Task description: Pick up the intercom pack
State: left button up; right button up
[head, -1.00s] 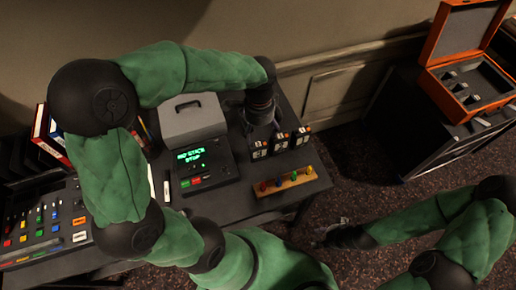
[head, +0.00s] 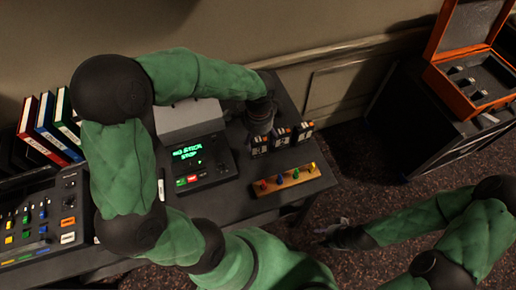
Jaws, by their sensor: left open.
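Three small dark packs with pale labels and orange marks stand in a row near the desk's right edge: a left one (head: 258,146), a middle one (head: 281,138) and a right one (head: 304,132). They look like intercom packs; I cannot tell which one the task names. My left gripper (head: 261,128) points down just behind and above the left pack. It is open, its fingertips are mostly hidden, and I cannot tell whether it touches the pack. My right gripper (head: 327,236) hangs over the floor right of the desk, small and dark; its jaws are unclear.
A black console (head: 205,160) with a green display sits left of the packs, before a grey box (head: 190,118). A wooden strip with coloured knobs (head: 290,181) lies in front. A mixer (head: 40,222) and binders (head: 45,130) are left. An orange case (head: 465,85) stands right.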

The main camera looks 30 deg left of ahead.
aim_at(259, 142)
pick_arm(q)
notch_tip(259, 142, down, 3)
jog(key=shift+f+b, duration=0.1)
jog(key=shift+b, duration=0.45)
jog(key=c, duration=1.5)
